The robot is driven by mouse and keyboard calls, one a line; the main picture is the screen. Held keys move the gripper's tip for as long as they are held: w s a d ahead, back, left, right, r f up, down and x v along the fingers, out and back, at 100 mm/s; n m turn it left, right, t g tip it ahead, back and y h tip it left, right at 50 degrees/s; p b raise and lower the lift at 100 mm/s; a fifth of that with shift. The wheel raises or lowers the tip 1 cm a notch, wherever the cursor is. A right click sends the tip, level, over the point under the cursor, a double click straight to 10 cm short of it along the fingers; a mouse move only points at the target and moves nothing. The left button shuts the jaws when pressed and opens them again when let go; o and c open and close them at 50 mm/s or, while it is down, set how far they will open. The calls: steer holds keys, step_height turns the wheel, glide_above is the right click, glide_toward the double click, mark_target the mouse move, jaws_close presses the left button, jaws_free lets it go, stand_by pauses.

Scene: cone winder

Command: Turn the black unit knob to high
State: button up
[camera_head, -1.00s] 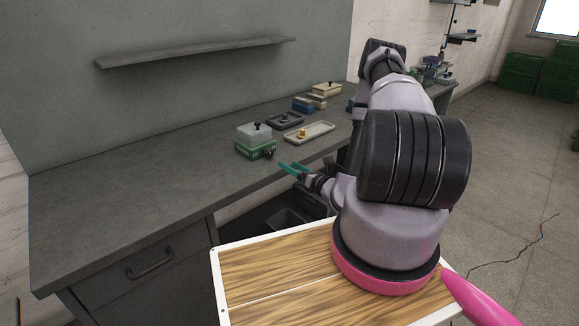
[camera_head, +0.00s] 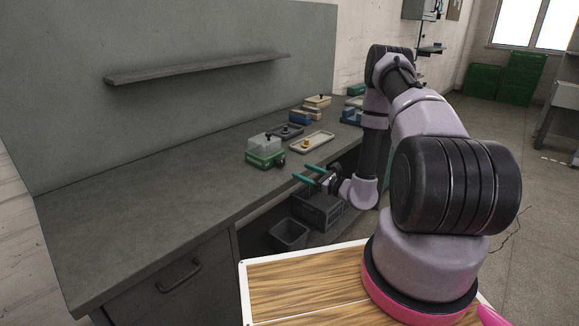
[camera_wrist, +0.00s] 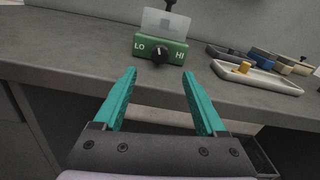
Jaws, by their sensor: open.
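A green unit (camera_head: 265,158) with a pale translucent cover stands near the front edge of the bench. Its black knob (camera_head: 281,160) is on its front face. In the wrist view the black knob (camera_wrist: 160,56) sits between the LO and HI labels on the green unit (camera_wrist: 176,49); its exact pointing is too small to tell. My gripper (camera_head: 299,171) has teal fingers, open and empty, in front of the bench edge and apart from the unit. In the wrist view my gripper (camera_wrist: 159,73) spreads to either side of the knob's line, short of it.
A pale tray (camera_head: 312,143) with a yellow knob lies right of the unit, a dark tray (camera_head: 288,131) behind it. Blue and cream boxes stand farther back. A wall shelf (camera_head: 200,68) is above. The bench left of the unit is clear.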

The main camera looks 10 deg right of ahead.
mark_target(283, 162)
steer(key=x, duration=1)
steer(key=shift+w+a, duration=0.1)
steer(key=shift+w, duration=0.2)
jaws_close()
